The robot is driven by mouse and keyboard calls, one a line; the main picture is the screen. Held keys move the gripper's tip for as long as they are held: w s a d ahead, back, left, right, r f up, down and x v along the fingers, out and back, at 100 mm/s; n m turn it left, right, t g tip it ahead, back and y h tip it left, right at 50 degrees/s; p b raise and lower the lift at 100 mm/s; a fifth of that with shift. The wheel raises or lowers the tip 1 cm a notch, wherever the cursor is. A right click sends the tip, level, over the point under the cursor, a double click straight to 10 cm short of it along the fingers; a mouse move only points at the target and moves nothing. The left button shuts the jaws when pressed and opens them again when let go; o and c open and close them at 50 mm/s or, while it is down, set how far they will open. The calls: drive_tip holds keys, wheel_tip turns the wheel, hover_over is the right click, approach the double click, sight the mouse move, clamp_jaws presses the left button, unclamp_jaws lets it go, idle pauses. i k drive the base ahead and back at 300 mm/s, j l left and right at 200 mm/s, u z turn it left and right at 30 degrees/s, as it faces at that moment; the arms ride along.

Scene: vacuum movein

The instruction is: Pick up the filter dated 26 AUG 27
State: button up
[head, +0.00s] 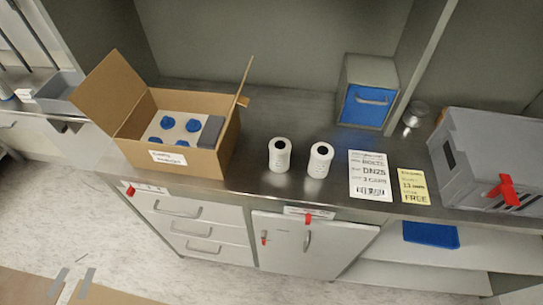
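Two white cylindrical filters with dark holes in their tops stand upright on the steel counter. The left filter (279,155) is near the open cardboard box, and the right filter (319,160) stands a short way to its right, apart from it. Small dark print shows on their sides, but it is too small to read, so I cannot tell which is dated 26 AUG 27. My gripper is not in view.
An open cardboard box (222,160) holding blue-capped items stands left of the filters. A blue-fronted bin (367,104) is behind. A white sign (370,174), a yellow note (413,187) and a grey case (490,150) with a red latch lie right. Counter (255,186) front is clear.

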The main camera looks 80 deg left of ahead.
sight(321, 154)
drive_tip(key=j+u, duration=0.2)
drive_tip(key=u, duration=2.2)
drive_tip(key=z, duration=0.45)
drive_tip(key=i+j, duration=0.05)
drive_tip(key=j, duration=0.05)
